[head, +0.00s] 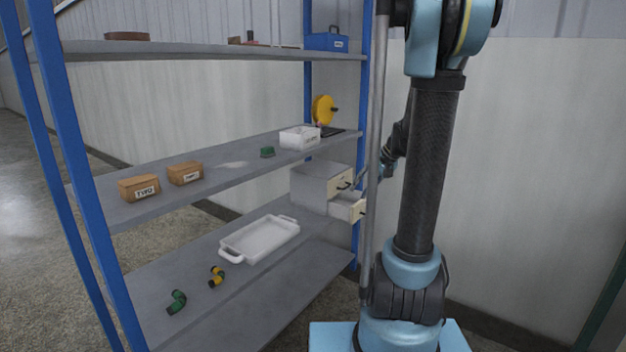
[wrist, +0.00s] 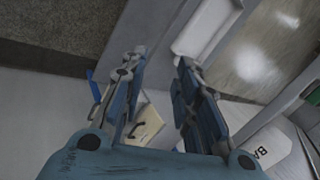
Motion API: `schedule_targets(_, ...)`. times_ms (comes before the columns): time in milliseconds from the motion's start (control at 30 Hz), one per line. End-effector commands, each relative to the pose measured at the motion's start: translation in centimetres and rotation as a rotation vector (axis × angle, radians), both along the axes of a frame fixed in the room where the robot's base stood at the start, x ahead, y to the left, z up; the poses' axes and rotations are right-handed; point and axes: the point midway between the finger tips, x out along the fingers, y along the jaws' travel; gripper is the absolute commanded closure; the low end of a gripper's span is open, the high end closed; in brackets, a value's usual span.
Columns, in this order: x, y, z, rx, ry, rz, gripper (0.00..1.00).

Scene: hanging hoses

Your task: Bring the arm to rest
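My arm rises at the right of the head view and bends back behind the grey pole toward the shelf rack. My gripper (wrist: 157,72) shows in the wrist view with its two blue fingers apart and nothing visible between them. In the head view the end of my arm is small and partly hidden by the pole, near the drawer unit (head: 312,187). One lower drawer (head: 346,207) stands pulled out. In the wrist view a beige drawer front (wrist: 149,126) with a dark handle shows beyond the fingers.
The blue-posted rack holds brown boxes (head: 139,188), a white bin (head: 299,138) and a yellow reel (head: 322,109). A white tray (head: 260,240) and two short hose pieces (head: 177,302) lie on the lower shelf. The grey pole (head: 376,120) stands beside my arm.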

Motion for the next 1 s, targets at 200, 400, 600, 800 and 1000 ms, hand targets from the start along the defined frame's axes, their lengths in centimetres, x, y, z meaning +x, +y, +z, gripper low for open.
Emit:
schedule_targets(200, -5.7, 1.1, 0.2, -0.092, 0.011, 0.037, 0.71)
schedule_targets(400, -10.6, 1.5, -0.3, -0.178, 0.017, 0.071, 0.71)
schedule_targets(600, -15.4, 1.4, -1.3, -0.264, 0.021, 0.105, 0.71)
schedule_targets(800, -19.9, 1.0, -2.7, -0.350, 0.021, 0.140, 0.71)
schedule_targets(1000, -24.0, 0.2, -4.5, -0.436, 0.017, 0.175, 0.71)
